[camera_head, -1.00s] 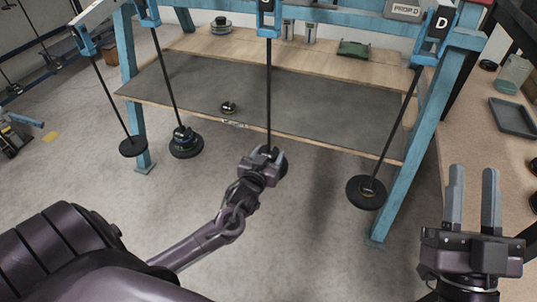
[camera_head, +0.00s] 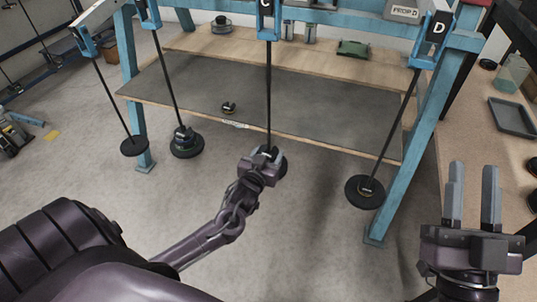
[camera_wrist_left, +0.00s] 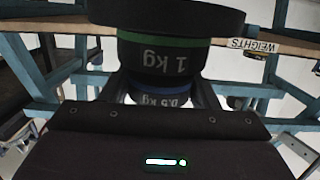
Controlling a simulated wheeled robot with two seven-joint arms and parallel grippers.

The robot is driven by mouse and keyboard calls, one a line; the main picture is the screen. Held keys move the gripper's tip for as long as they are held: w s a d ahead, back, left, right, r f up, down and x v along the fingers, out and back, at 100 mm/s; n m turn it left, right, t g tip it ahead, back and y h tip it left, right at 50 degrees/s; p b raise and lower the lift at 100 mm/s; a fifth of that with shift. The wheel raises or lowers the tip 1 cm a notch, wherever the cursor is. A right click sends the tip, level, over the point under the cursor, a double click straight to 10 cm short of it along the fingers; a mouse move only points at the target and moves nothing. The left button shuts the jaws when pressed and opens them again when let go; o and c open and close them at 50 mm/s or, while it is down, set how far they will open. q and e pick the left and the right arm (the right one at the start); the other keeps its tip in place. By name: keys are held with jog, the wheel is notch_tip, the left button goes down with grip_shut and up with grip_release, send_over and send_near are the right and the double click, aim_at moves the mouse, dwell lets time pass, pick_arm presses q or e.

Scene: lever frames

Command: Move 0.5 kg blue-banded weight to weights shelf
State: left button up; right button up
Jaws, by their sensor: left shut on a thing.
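My left gripper (camera_head: 266,158) is at the lower end of the rod hanging under letter C. In the left wrist view, the 0.5 kg blue-banded weight (camera_wrist_left: 160,101) is between its shut fingers. A 1 kg green-banded weight (camera_wrist_left: 165,58) shows just above it in that picture, with a wide black disc at the top. In the head view the gripper mostly hides these weights. The shelf (camera_head: 310,113) with a grey top lies behind the rod; its front edge carries a WEIGHTS label (camera_wrist_left: 253,46). My right gripper (camera_head: 473,195) is open and empty.
A small dark weight (camera_head: 229,108) sits on the shelf. Other rods hang with weights, one at left (camera_head: 186,142) and one under D (camera_head: 365,191). Blue frame posts (camera_head: 405,180) flank the shelf. A side bench with a grey tray (camera_head: 514,118) stands at right.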

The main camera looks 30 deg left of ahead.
pick_arm(q)
jog(key=p+v, duration=0.4)
jog(key=v, duration=0.2)
jog(key=shift+f, duration=0.3)
dwell(0.5)
jog(key=shift+d, duration=0.1)
